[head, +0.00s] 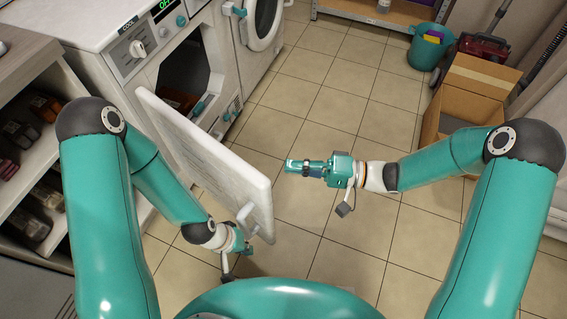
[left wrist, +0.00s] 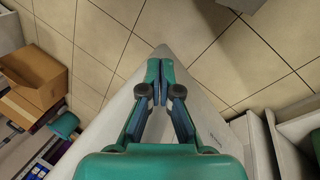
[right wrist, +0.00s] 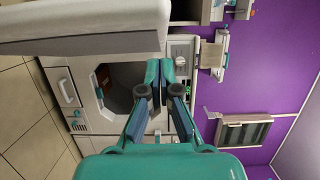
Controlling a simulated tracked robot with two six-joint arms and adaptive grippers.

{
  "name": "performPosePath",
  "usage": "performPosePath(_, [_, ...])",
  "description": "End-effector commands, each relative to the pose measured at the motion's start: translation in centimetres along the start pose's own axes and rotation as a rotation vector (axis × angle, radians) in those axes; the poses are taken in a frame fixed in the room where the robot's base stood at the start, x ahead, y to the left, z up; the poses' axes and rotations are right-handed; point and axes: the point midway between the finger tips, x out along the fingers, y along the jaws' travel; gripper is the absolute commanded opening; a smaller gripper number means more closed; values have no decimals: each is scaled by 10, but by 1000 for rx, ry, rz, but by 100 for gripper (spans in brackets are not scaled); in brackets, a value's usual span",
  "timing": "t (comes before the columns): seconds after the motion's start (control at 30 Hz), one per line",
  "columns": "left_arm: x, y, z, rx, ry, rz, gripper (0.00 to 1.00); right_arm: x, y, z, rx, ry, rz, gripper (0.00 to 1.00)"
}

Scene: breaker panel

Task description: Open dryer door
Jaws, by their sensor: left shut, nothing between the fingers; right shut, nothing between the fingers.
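The dryer (head: 163,62) stands at the upper left, with a control knob and a green lit display. Its white door (head: 205,150) is swung wide out from the body, and the dark opening (head: 186,72) shows behind it. The door also shows in the right wrist view (right wrist: 90,27) across the top left. My left gripper (head: 247,250) is shut and empty near the door's lower end; whether it touches the door I cannot tell. In the left wrist view (left wrist: 160,65) its fingers are together. My right gripper (head: 290,166) is shut and empty, right of the door and apart from it.
A second machine with a round door (head: 264,22) stands beyond the dryer. A shelf with jars (head: 35,150) is at the left. A cardboard box (head: 468,98) and a teal bucket (head: 424,55) stand at the right. The tiled floor (head: 335,105) in the middle is clear.

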Motion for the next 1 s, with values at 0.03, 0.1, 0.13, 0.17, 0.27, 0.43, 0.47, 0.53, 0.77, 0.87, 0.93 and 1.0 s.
performPosePath(0.03, [0, 0, 0, 0, 0, 0, 0, -12, 0, -1, 0, 7, 0, 0])
performPosePath(0.1, [0, 0, 0, 0, 0, 0, 0, -27, 0, -1, 1, 6, 0, 0])
performPosePath(0.13, [0, 0, 0, 0, 0, 0, 0, -33, 0, -1, 0, 7, 0, 0])
performPosePath(0.17, [0, 0, 0, 0, 0, 0, 0, -39, 1, -1, 0, 6, 0, 0])
performPosePath(0.27, [0, 0, 0, 0, 0, 0, 0, -58, 1, -1, 1, 6, 0, 0])
performPosePath(0.43, [0, 0, 0, 0, 0, 0, 0, -80, 1, -1, 1, 3, 0, 0])
performPosePath(0.47, [0, 0, 0, 0, 0, 0, 0, -82, 1, 0, 2, 2, 0, 0])
performPosePath(0.53, [0, 0, 0, 0, 0, 0, 0, -86, 1, 0, 2, 1, 0, 0])
performPosePath(0.77, [0, 0, 0, 0, 0, 0, 0, -87, 1, 0, 2, 0, 0, 0])
performPosePath(0.87, [1, 0, 0, 0, -1, 0, 0, -87, 1, 0, 2, 0, 0, 0])
performPosePath(0.93, [1, 0, 0, 0, 0, 0, 0, -87, 1, 0, 2, 0, 0, 0])
performPosePath(1.0, [1, 0, 0, 0, 0, 0, 0, -87, 1, 0, 2, 0, 0, 0])
